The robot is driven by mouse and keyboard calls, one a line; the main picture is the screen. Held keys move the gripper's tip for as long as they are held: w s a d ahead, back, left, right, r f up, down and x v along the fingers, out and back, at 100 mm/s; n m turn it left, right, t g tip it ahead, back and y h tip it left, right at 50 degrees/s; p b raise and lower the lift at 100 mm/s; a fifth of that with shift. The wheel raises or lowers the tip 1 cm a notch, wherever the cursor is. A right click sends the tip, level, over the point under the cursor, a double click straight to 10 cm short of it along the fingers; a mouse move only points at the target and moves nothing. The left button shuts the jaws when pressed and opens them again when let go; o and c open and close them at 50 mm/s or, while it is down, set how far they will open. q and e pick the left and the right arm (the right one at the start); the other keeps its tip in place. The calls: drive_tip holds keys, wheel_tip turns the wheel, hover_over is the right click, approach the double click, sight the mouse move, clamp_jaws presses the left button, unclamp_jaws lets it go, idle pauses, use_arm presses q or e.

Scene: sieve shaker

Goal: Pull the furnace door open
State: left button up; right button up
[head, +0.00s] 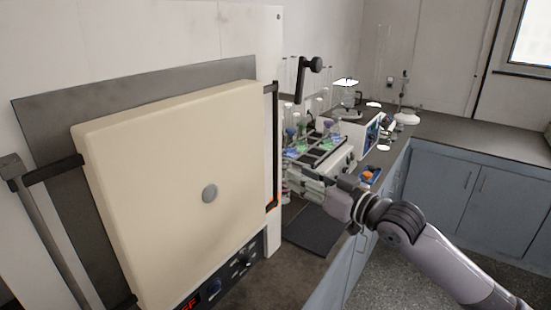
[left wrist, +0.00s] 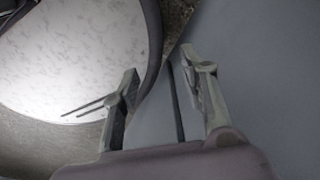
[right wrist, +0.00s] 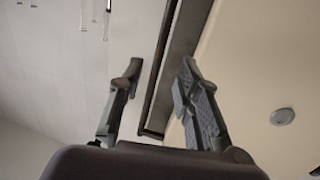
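My left gripper (left wrist: 168,85) is open and empty, outside the head view.
A control panel (head: 235,270) with a lit red display is below the door. The counter behind my right gripper holds a rack of flasks (head: 318,150) and other glassware. Blue-grey cabinets (head: 480,200) stand at right. The floor between is clear.

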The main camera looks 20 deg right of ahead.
sight(277, 165)
drive_tip(key=p+x, duration=0.2)
drive_tip(key=x, duration=0.7)
drive_tip(key=shift+w+a, duration=0.1)
drive_tip(key=shift+w, duration=0.05)
drive_tip(key=shift+c, duration=0.2)
clamp_jaws()
idle(0.4)
